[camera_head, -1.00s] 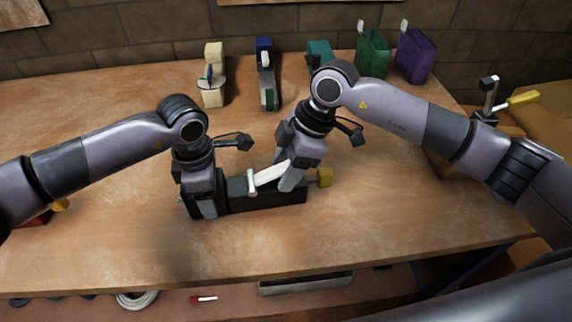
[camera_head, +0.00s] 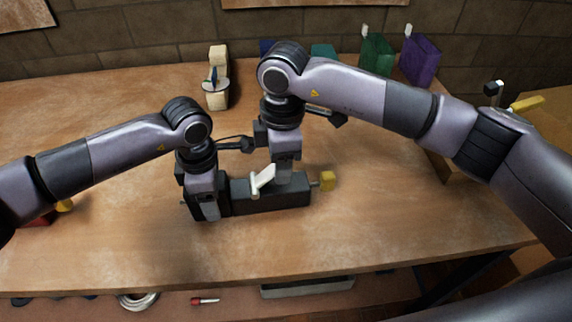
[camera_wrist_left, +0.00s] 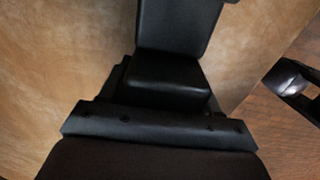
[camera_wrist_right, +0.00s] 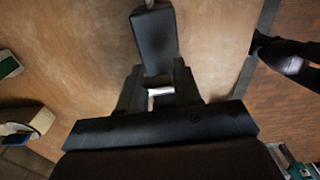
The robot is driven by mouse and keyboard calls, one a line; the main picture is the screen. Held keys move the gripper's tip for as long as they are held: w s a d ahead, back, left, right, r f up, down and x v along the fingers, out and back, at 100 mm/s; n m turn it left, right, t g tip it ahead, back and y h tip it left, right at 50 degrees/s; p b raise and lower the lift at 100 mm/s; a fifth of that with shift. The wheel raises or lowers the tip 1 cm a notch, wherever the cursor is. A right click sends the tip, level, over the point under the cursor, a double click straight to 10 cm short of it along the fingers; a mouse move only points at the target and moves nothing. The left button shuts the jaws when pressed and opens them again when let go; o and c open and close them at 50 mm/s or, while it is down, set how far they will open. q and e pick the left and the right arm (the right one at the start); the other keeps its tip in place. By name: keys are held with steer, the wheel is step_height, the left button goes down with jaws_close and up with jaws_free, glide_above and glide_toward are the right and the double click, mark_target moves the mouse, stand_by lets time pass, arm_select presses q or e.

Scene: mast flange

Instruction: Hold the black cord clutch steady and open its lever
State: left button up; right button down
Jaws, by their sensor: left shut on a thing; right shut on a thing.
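The black cord clutch (camera_head: 270,199) lies lengthwise on the bench, with a pale lever (camera_head: 262,180) on top and a yellow knob (camera_head: 328,180) at its right end. The lever stands at a slant. My left gripper (camera_head: 209,206) is shut on the left end of the clutch body, which shows black in the left wrist view (camera_wrist_left: 178,28). My right gripper (camera_head: 285,181) is above the clutch and shut on the lever; a bit of the lever shows between its fingers in the right wrist view (camera_wrist_right: 160,92). The lever's gripped part is mostly hidden in the head view.
A cream device (camera_head: 217,85), a green case (camera_head: 377,54) and a purple case (camera_head: 420,61) stand along the back of the bench. A red thing (camera_head: 38,218) sits at the left, beneath my left arm. The bench front is clear.

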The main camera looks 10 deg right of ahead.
steer(key=shift+a, duration=0.1)
steer(key=c, duration=0.8)
jaws_free()
steer(key=shift+c, duration=0.2)
steer(key=shift+r, duration=0.1)
step_height(320, 180, up, 12)
